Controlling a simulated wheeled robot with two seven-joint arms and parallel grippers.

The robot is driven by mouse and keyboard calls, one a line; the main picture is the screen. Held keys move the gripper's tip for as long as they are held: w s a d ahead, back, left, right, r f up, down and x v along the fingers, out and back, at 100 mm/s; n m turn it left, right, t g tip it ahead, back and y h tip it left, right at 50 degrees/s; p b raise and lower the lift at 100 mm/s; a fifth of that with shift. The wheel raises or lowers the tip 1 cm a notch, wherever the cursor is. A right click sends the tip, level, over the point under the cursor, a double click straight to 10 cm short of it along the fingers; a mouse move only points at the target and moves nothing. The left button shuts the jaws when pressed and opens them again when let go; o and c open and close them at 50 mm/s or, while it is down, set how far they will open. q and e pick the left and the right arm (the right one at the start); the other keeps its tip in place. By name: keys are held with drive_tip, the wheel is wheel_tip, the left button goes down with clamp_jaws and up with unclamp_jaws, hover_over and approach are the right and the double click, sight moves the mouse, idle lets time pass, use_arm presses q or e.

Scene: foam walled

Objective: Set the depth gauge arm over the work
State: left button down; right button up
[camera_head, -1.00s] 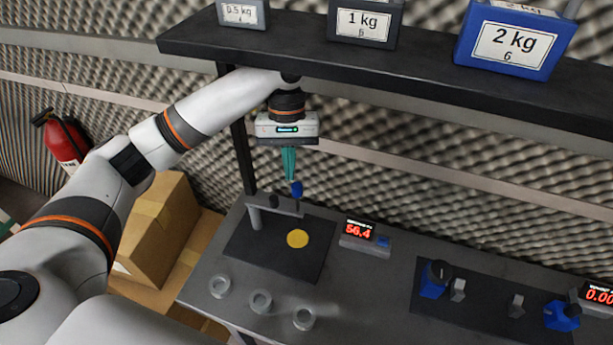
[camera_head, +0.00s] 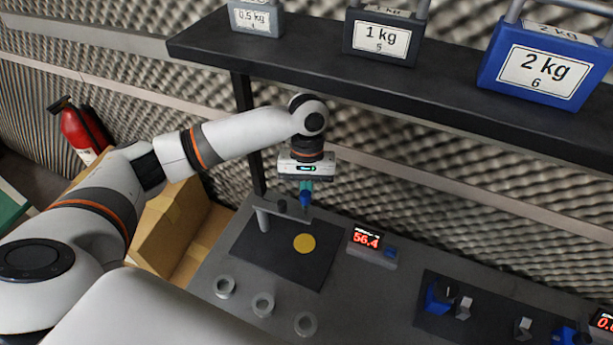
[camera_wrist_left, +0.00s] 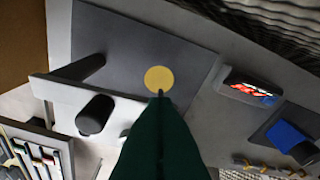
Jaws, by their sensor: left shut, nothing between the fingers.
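The depth gauge stands on a dark mat (camera_head: 245,246); its grey arm (camera_head: 290,211) runs from a short post (camera_head: 263,217) along the far side of a round yellow workpiece (camera_head: 304,243). A blue knob (camera_head: 306,200) is at the arm's right end. My left gripper (camera_head: 305,187) points down, its green fingers shut and empty, right at the knob's top; I cannot tell whether they touch. In the left wrist view the fingers (camera_wrist_left: 160,130) hide the knob, and the workpiece (camera_wrist_left: 159,79) shows just past their tips. My right gripper is not in view.
A display (camera_head: 368,238) reading 56.4 stands right of the mat. Several grey rings (camera_head: 263,304) lie along the near edge. A shelf (camera_head: 300,50) with labelled weights overhangs the bench behind. A second dark mat with blue knobs (camera_head: 440,297) is at right.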

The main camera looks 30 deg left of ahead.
use_arm(q)
drive_tip(key=shift+s+f, duration=0.15)
drive_tip(key=shift+f, duration=0.25)
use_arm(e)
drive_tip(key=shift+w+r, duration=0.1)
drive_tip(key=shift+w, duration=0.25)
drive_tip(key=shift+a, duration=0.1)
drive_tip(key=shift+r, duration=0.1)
